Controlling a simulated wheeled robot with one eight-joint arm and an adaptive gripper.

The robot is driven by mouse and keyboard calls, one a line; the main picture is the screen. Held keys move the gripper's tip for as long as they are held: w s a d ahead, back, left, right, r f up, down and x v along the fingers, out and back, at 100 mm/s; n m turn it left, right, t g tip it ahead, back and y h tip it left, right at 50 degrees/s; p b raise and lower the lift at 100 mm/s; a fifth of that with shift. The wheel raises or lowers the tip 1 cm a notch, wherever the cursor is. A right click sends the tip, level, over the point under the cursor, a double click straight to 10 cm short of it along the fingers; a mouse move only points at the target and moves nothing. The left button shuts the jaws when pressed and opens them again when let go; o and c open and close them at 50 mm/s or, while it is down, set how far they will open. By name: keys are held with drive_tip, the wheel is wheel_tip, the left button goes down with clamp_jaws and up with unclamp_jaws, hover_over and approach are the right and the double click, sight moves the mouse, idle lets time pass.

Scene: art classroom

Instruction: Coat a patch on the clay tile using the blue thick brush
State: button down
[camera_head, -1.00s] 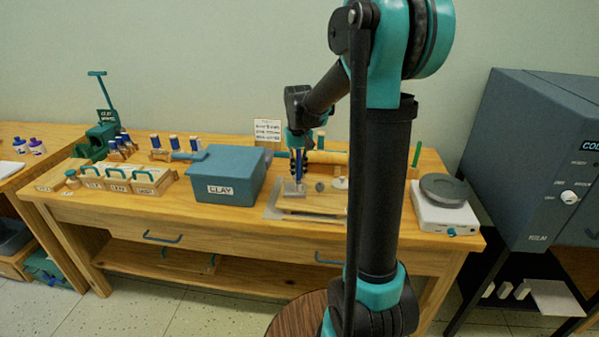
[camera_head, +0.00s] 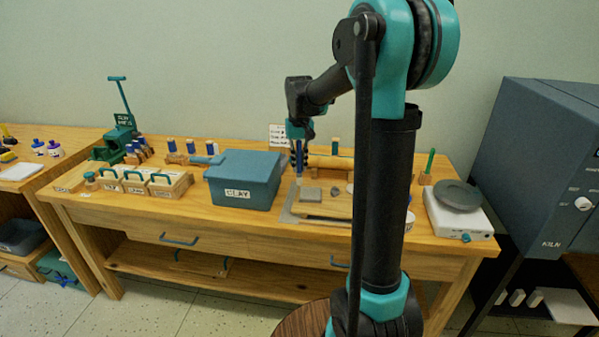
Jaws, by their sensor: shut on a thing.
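My gripper (camera_head: 299,142) is over the back of the work board, fingers pointing down. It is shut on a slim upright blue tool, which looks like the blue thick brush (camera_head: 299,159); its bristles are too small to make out. A small grey square slab, apparently the clay tile (camera_head: 311,194), lies flat on the wooden board (camera_head: 322,211). The brush's lower end shows just behind and left of the tile, seemingly clear of it. Any coating on the tile is too small to tell.
A blue clay box (camera_head: 245,181) stands left of the board, with small wooden bins (camera_head: 137,188) farther left. A rolling pin (camera_head: 330,162) lies behind the board. A white device with a grey round plate (camera_head: 460,196) stands at the right. A dark kiln (camera_head: 538,165) is beyond.

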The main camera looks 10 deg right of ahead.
sight(299, 173)
drive_tip(key=shift+r, duration=1.75)
